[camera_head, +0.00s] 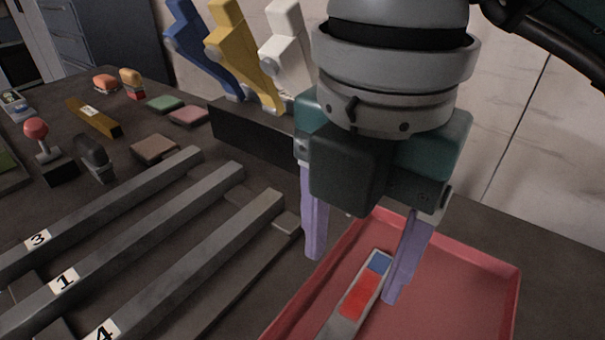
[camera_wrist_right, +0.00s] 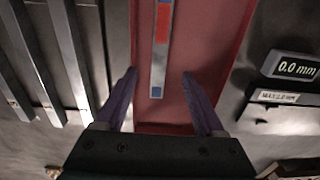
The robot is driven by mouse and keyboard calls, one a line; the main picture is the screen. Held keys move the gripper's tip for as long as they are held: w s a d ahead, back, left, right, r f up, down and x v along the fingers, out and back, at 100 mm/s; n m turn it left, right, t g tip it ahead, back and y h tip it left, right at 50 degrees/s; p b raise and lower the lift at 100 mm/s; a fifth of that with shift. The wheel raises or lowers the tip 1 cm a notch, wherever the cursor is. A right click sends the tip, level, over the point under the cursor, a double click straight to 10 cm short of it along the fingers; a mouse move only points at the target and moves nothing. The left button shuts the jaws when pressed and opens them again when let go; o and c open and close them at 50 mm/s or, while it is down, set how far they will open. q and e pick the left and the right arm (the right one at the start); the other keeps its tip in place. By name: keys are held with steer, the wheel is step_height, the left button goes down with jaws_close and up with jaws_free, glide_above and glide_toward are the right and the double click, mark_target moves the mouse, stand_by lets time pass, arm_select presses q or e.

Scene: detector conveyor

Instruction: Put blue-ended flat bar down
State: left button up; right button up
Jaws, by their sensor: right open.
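The blue-ended flat bar (camera_head: 347,314) lies in the red tray (camera_head: 483,261). It is grey with a red patch and a blue end in the head view. In the right wrist view the bar (camera_wrist_right: 159,62) runs lengthwise along the tray (camera_wrist_right: 205,55), with blue near both visible ends. My right gripper (camera_head: 354,278) is open, its purple fingers spread above the bar. The fingers (camera_wrist_right: 160,76) stand apart on either side of the bar's line in the wrist view, with nothing between them held. My left gripper is not in view.
Parallel grey rails (camera_head: 140,236) with number labels lie left of the tray. Blue, yellow (camera_head: 240,55) and white levers stand behind. A display (camera_wrist_right: 292,67) reading 0.0 mm is right of the tray in the wrist view. A red-knobbed joystick (camera_head: 40,140) and several small blocks are at far left.

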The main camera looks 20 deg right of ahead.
steer(key=s+a+r+n+g+y, duration=0.1)
steer(key=s+a+r+n+y, duration=0.1)
steer(key=s+a+r+y, duration=0.45)
steer(key=s+a+r+n+g+y, duration=0.15)
steer(key=a+r+y, duration=0.25)
steer(key=a+y, duration=0.55)
steer(key=w+d+r+m+t+y, duration=0.1)
steer(key=w+r+m+t+y, duration=0.25)
steer(key=r+t, duration=0.35)
steer(key=w+r+m+t+y, duration=0.3)
steer(key=w+r+m+t, duration=0.2)
steer(key=r, duration=0.4)
steer(key=w+d+f+m+t+h, duration=0.2)
steer(key=w+d+m+t+h, duration=0.6)
steer(key=d+m+t+h, duration=0.45)
steer(key=d+f+m+g+h, duration=0.65)
steer(key=d+f+h, duration=0.3)
steer(key=f, duration=0.45)
steer(key=s+f+g, duration=0.4)
steer(key=s+f, duration=0.1)
steer(key=s, duration=0.1)
steer(key=s+d+f+g, duration=0.1)
steer(key=s+f+g, duration=0.3)
steer(key=s+f, duration=0.2)
steer(key=s+f+g, duration=0.4)
steer(key=s+f, duration=0.2)
steer(key=s, duration=0.1)
steer(key=shift+s+d+f, duration=0.1)
steer(key=shift+d+f, duration=0.1)
steer(key=shift+d, duration=0.1)
